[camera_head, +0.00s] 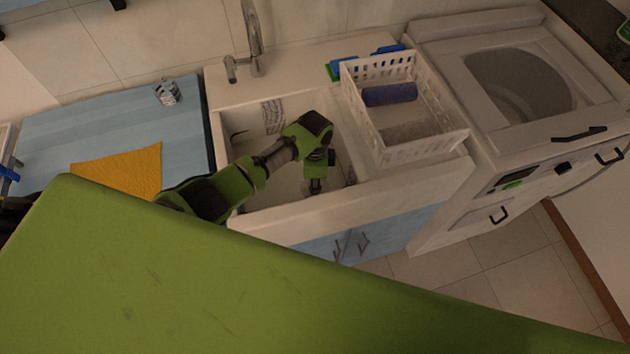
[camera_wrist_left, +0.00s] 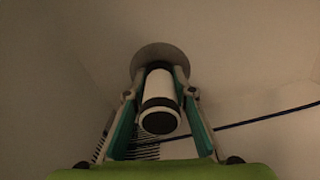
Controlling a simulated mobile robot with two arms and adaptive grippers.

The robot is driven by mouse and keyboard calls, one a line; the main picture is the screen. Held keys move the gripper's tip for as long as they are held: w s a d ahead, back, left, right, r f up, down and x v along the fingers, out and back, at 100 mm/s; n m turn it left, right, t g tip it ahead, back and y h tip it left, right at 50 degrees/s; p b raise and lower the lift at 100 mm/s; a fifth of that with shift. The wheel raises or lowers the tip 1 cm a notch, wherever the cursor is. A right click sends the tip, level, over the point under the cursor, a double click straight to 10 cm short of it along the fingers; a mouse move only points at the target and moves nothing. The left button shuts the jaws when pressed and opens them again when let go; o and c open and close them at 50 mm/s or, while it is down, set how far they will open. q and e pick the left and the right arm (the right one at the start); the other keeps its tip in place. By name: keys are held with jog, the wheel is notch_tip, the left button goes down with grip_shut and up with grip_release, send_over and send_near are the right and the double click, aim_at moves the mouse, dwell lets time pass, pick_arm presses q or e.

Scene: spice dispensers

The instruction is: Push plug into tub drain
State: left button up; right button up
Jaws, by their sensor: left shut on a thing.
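The tub (camera_head: 272,218) is a white basin set in the counter. My left arm reaches down into it, with the left gripper (camera_head: 316,186) low inside near the front right. In the left wrist view, the left gripper (camera_wrist_left: 159,92) is shut on the plug (camera_wrist_left: 160,84), a white cylinder with dark bands. A grey-brown disc (camera_wrist_left: 150,51) shows at the plug's far end; I cannot tell whether it is the plug's base or the drain rim. The drain opening is not visible. My right gripper is out of view.
A thin blue cord (camera_wrist_left: 268,116) runs from the right to behind the plug in the wrist view. A faucet (camera_head: 250,45) stands behind the tub. A white dish rack (camera_head: 424,147) is to the right. A yellow cloth (camera_head: 125,170) and a small can (camera_head: 167,93) lie left.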

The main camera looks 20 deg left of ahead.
pick_arm(q)
jog(key=shift+f, duration=0.2)
jog(key=o, duration=1.2)
jog(key=shift+r, duration=0.15)
notch_tip(320, 180, up, 12)
jog(key=shift+f, duration=0.1)
